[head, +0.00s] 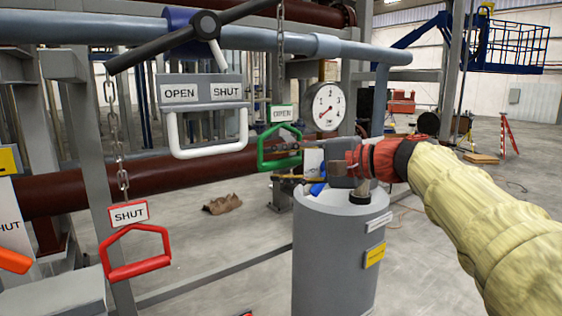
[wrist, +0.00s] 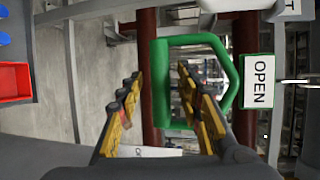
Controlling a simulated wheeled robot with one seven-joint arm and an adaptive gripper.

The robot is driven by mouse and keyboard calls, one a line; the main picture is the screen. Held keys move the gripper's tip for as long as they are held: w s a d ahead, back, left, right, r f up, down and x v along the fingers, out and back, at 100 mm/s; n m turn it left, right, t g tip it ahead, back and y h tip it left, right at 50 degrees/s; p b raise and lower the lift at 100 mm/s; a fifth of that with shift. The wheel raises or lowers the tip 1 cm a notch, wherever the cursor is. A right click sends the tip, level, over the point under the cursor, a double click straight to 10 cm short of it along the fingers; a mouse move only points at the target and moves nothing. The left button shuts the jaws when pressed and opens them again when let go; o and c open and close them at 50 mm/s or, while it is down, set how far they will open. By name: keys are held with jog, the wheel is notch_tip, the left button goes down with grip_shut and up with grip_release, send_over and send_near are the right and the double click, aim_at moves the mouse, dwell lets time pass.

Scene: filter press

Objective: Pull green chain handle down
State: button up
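The green chain handle (head: 281,163) hangs below a white OPEN sign (head: 282,114), left of the grey tank's top. In the wrist view the green handle (wrist: 160,85) appears turned sideways, with its OPEN sign (wrist: 259,81) to the right. My gripper (head: 284,163) is at the handle, coming from the right. In the wrist view my gripper's two yellow-and-black fingers (wrist: 159,72) are spread apart, and the handle's straight lower bar shows in the gap between them. One finger overlaps the handle's opening. I see no finger pressed on the bar; contact is unclear.
A grey tank (head: 335,250) stands below my gripper, with a pressure gauge (head: 325,106) behind. A red handle (head: 137,253) with a SHUT sign hangs at left. A white handle (head: 208,140) hangs under an OPEN/SHUT plate. Pipes run behind.

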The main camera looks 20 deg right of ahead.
jog(key=shift+a, duration=0.1)
jog(key=shift+c, duration=0.8)
jog(key=c, duration=0.8)
